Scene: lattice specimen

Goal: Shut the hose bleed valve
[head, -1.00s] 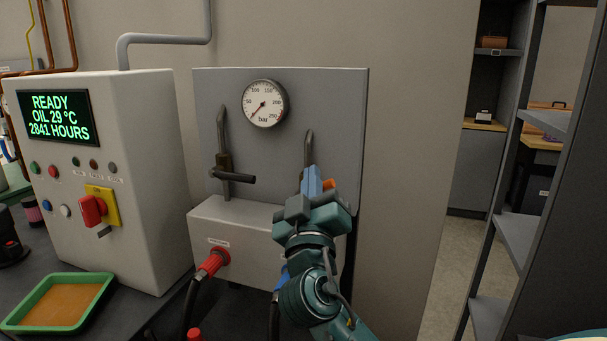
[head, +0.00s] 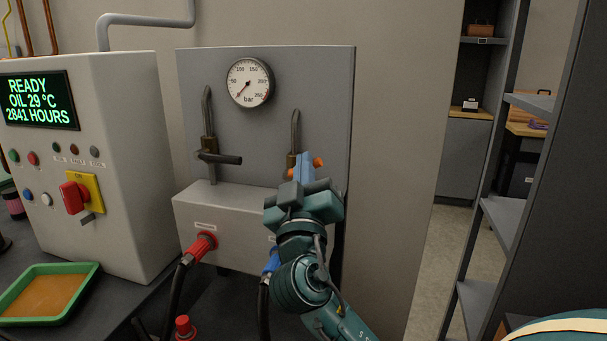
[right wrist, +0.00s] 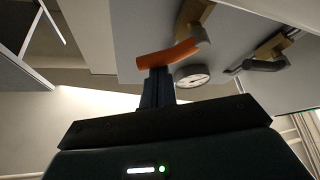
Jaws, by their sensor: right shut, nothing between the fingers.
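Two valves with bent pipes stand on the grey panel (head: 270,130). The right valve (head: 295,138) has an orange lever; its orange end (head: 318,161) shows beside my fingers, and the rest is partly hidden behind them. In the right wrist view the orange lever (right wrist: 165,57) lies across just beyond my fingertips; whether they touch it I cannot tell. My right gripper (head: 304,160) is shut and empty in front of this lever. The left valve (head: 208,143) has a dark lever (head: 222,159) pointing right. My left gripper is not in view.
A pressure gauge (head: 249,82) sits between the valves. Below, a red hose coupling (head: 203,245) and a blue one (head: 271,262) join the grey box (head: 225,215). A control cabinet (head: 120,120) stands left, a green tray (head: 75,270) in front. Shelving (head: 510,215) stands right.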

